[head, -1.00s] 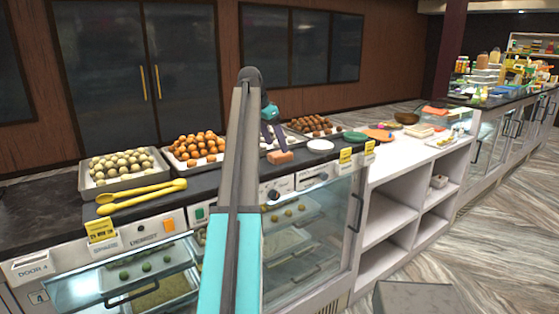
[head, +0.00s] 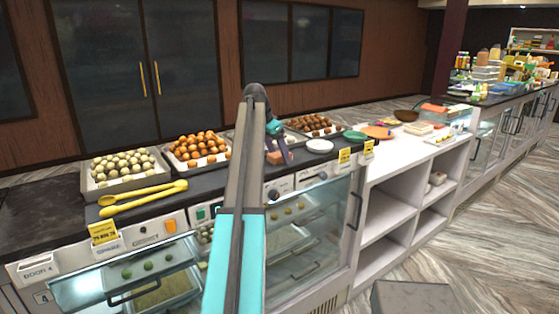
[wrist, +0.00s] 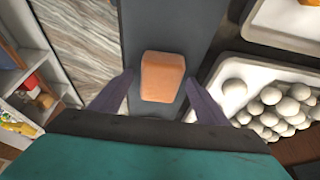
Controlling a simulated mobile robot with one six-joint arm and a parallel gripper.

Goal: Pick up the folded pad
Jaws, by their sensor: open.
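The folded pad (wrist: 162,77) is a small peach-orange block with rounded edges. It lies on the dark counter top, near the counter's front edge. My gripper (wrist: 160,88) is open, with one purple finger on each side of the pad in the wrist view. The fingertips look apart from its sides. In the head view the gripper (head: 278,149) is low over the pad (head: 277,158), and the fingers partly hide it.
Trays of sweets stand behind on the counter, with an orange-ball tray (head: 172,155) and a pale-ball tray (head: 95,184) to the left. Yellow tongs (head: 140,198) lie in front. A white plate (head: 319,146) is close on the right.

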